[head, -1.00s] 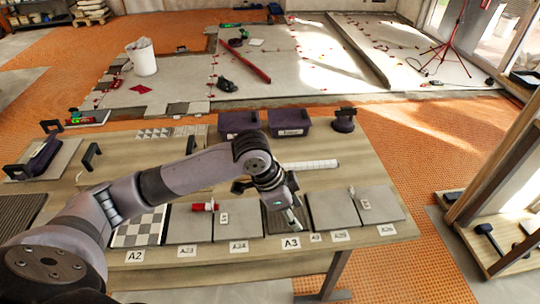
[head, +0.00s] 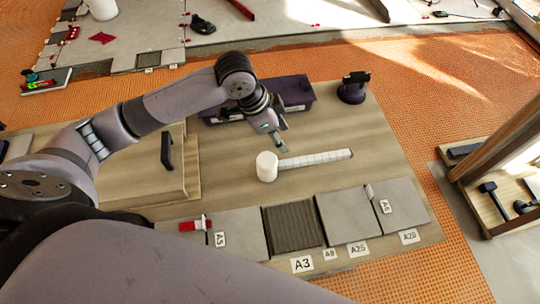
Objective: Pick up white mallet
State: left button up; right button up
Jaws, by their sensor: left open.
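The white mallet lies on its side on the wooden table, with its round white head (head: 267,167) to the left and its pale, banded handle (head: 318,158) pointing right. My left gripper (head: 283,148) is open and empty. It appears just behind the handle, close to the mallet head, with its fingers pointing down. I cannot tell whether the fingers touch the handle. My right gripper is out of view.
Labelled tile samples, including a dark ribbed one (head: 292,229), line the front edge. A red-and-white tool (head: 196,225) lies there too. Purple bins (head: 298,92) and a dark suction cup (head: 352,88) stand behind. The table right of the mallet is clear.

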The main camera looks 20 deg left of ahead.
pick_arm(q)
send_near(298, 160)
jog(key=shift+s+d+f, duration=0.25)
jog(key=shift+s+d, duration=0.05)
jog(key=x, duration=0.4)
jog(key=shift+w+a+p, duration=0.15)
jog(key=shift+w+p, duration=0.05)
jog(key=shift+p, duration=0.2)
jog(key=shift+f, duration=0.3)
jog(key=shift+w+d+f, duration=0.2)
jog(key=shift+d+f, duration=0.1)
jog(key=shift+f, duration=0.15)
jog(key=p+x, duration=0.1)
jog(key=x, duration=0.3)
jog(key=shift+w+f, duration=0.15)
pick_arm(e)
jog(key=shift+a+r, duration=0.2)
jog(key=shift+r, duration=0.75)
pick_arm(q)
jog(key=shift+a, duration=0.1)
jog(key=shift+c, duration=0.5)
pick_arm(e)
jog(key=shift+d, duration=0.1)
pick_arm(q)
jog(key=shift+c, duration=0.7)
grip_shut()
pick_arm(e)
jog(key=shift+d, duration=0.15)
